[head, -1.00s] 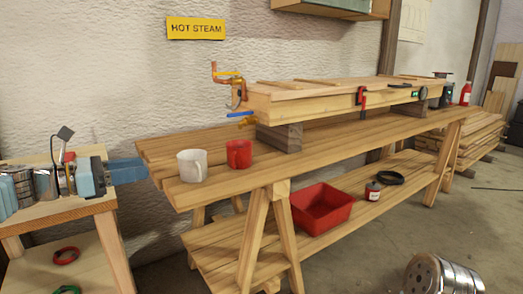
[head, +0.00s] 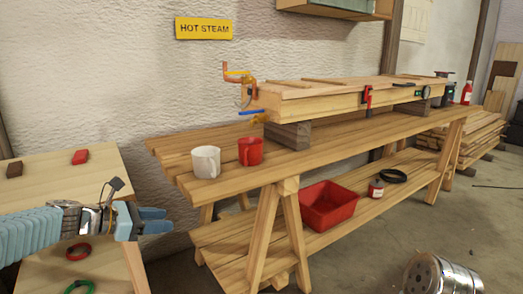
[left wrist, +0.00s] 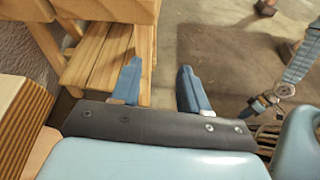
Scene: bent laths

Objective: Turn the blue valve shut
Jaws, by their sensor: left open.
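The blue valve's lever (head: 250,112) shows at the left end of the wooden steam box (head: 310,103), low beside the pipework and roughly level. Its body is small and partly hidden by the box end. My left gripper (head: 155,220) is open and empty, to the lower left of the valve and well apart from it, near the side table's right edge. In the left wrist view the two blue fingers (left wrist: 160,82) stand apart with nothing between them. The valve does not show there.
A yellow lever (head: 236,72) sits on the copper pipe above the blue one. A white mug (head: 206,161) and a red mug (head: 250,151) stand on the slatted bench (head: 360,133) below the valve.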

